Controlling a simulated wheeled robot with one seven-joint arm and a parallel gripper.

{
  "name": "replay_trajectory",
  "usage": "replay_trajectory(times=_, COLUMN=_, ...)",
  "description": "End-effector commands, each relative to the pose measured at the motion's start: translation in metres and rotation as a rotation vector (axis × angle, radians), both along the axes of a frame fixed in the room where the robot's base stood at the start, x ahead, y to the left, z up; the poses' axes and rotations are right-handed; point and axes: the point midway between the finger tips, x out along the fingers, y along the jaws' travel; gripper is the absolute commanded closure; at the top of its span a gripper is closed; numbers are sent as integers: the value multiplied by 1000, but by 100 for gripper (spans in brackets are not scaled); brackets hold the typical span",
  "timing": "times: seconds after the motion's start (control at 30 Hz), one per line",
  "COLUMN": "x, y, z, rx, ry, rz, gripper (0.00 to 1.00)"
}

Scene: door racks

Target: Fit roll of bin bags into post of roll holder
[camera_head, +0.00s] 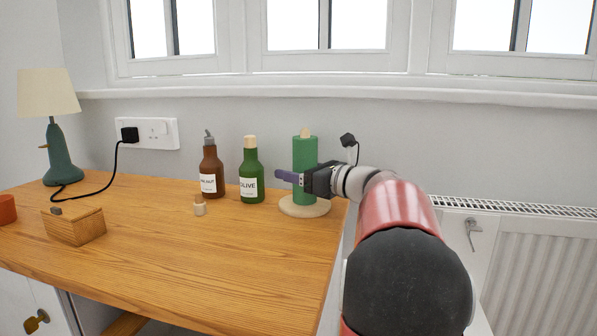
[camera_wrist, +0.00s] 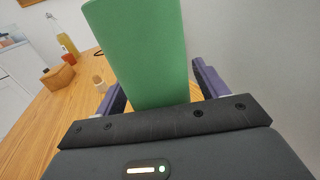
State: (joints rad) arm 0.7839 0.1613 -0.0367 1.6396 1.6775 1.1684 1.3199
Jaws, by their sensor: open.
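The green roll of bin bags (camera_head: 304,160) stands upright on the roll holder's round pale wooden base (camera_head: 304,207). The tip of the holder's post (camera_head: 306,132) shows above the roll's top. My gripper (camera_head: 290,178) is open at the roll's right side, reaching in level from the right. In the wrist view the green roll (camera_wrist: 140,50) stands between the two purple fingers (camera_wrist: 160,90), one on each side. Whether the fingers touch the roll cannot be told. The roll's lower end is partly hidden by my gripper in the wrist view.
A green olive bottle (camera_head: 250,172) and a brown bottle (camera_head: 210,170) stand left of the roll, with a small pale stopper (camera_head: 200,207) in front. A wooden box (camera_head: 75,227) and a lamp (camera_head: 58,150) are farther left. The counter's front middle is clear; its right edge is near the holder.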

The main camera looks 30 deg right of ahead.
Motion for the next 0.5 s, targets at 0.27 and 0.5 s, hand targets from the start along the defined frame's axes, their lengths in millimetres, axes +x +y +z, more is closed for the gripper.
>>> replay_trajectory(times=0.27, x=-13, y=-6, z=0, rx=-1, ry=2, rz=-4, gripper=28)
replay_trajectory(times=0.5, x=-52, y=-18, z=1, rx=0, ry=0, rz=-3, gripper=28)
